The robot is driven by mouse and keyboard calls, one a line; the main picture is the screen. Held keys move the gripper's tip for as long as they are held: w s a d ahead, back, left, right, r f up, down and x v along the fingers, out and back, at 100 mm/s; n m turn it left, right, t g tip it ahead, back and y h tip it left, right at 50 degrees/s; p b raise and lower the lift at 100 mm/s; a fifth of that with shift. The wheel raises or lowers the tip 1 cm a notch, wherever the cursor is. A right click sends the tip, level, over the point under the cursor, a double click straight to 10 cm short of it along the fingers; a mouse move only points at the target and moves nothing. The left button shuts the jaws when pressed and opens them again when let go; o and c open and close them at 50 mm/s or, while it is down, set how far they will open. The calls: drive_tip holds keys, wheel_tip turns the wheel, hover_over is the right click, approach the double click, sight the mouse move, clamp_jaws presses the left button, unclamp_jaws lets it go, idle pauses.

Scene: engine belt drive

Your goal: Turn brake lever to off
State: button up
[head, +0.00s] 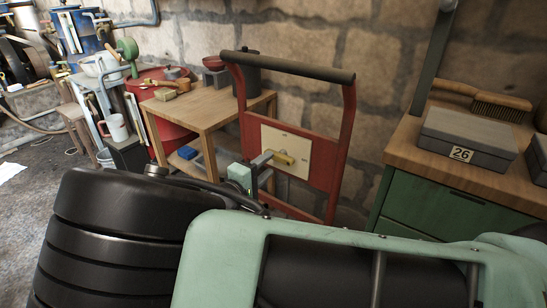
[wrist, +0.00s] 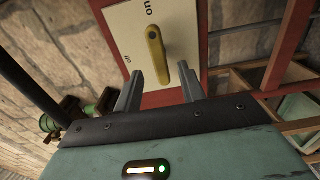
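The brake lever is a brass bar on a cream plate (head: 302,152) set in a red frame. In the head view the lever (head: 284,159) sits just beyond my gripper's fingers (head: 262,160), partly overlapped by them. In the wrist view the lever (wrist: 158,52) runs from its rounded upper end down between my two fingers. The plate (wrist: 122,22) there carries an "on" label near the top and a smaller mark, seemingly "off", at the left. My gripper (wrist: 159,70) is open, with a finger on each side of the lever's lower end; whether they touch it is unclear.
The red frame (head: 346,125) with a dark top bar stands against a stone wall. A wooden table (head: 205,112) is at its left. A green bench with a grey box (head: 468,140) marked 26 and a brush (head: 490,101) is at the right. My arm fills the foreground.

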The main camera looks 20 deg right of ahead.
sight(276, 158)
drive_tip(key=shift+x, duration=2.6)
clamp_jaws()
